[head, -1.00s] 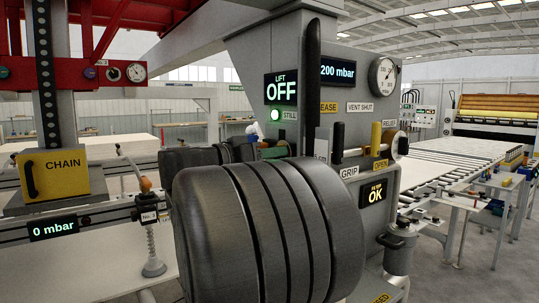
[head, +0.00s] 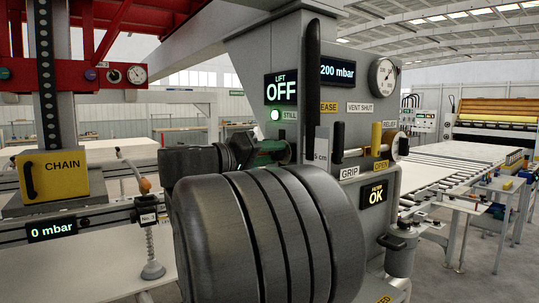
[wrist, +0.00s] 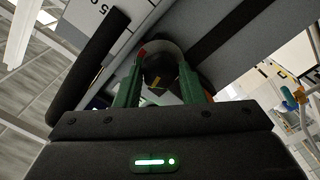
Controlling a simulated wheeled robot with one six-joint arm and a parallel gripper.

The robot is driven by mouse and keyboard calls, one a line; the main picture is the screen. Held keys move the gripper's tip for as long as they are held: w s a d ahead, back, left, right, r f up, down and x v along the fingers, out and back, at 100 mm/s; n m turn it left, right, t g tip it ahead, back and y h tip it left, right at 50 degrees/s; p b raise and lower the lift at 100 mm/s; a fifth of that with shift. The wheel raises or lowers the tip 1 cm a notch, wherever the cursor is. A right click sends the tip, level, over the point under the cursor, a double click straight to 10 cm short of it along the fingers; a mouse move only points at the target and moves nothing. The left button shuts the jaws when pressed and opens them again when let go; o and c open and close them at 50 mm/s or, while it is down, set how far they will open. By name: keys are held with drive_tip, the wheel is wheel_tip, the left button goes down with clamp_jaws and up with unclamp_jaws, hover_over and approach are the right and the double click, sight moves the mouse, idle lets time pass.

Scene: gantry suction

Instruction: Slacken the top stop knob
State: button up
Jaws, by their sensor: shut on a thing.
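My gripper (head: 280,150) is at the front of the grey machine column, left of the long black upright bar. In the wrist view its two green fingers (wrist: 161,88) are shut around a dark round knob (wrist: 160,66). The knob has a small yellow-orange mark and a pale curved rim behind it. I take it for the top stop knob; no label on it is readable. A scale plate marked in cm (head: 322,147) stands just right of the gripper, and also shows in the wrist view (wrist: 108,22).
The black upright bar (head: 313,85) stands close right of my gripper. Black (head: 338,140) and yellow (head: 376,138) levers are further right. The LIFT display (head: 281,87) reads OFF above a lit STILL lamp. A CHAIN box (head: 65,175) is at left.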

idle(0.3)
drive_tip(key=o, duration=1)
drive_tip(key=b+v, duration=0.1)
drive_tip(key=v, duration=1.2)
drive_tip(key=shift+s+a, duration=0.25)
drive_tip(key=shift+a, duration=0.1)
drive_tip(key=p+x, duration=0.1)
drive_tip(key=x, duration=1.3)
drive_tip(key=shift+a, duration=0.15)
